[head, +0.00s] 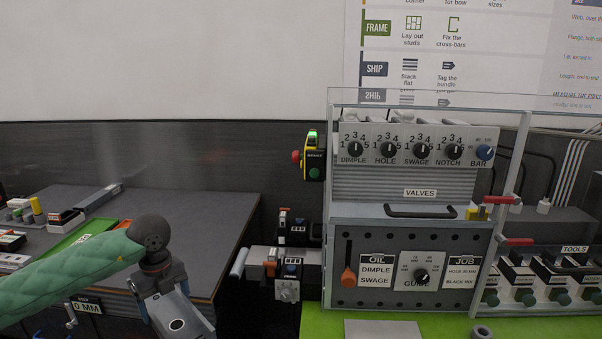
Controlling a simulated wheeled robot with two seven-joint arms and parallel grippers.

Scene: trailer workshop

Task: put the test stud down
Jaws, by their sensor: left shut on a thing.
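My left gripper (182,318) hangs below its wrist at the lower left, in front of the grey bench. Only its upper body shows; its fingertips are cut off by the bottom edge. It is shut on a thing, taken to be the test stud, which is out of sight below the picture. My right gripper is not in view.
A grey bench (180,190) with a green tray (82,238) and small parts stands left. Right of it is a machine with a dial panel (415,145), behind a clear guard. A green surface (340,326) bears a pale plate (382,330) and a grey ring (481,332).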

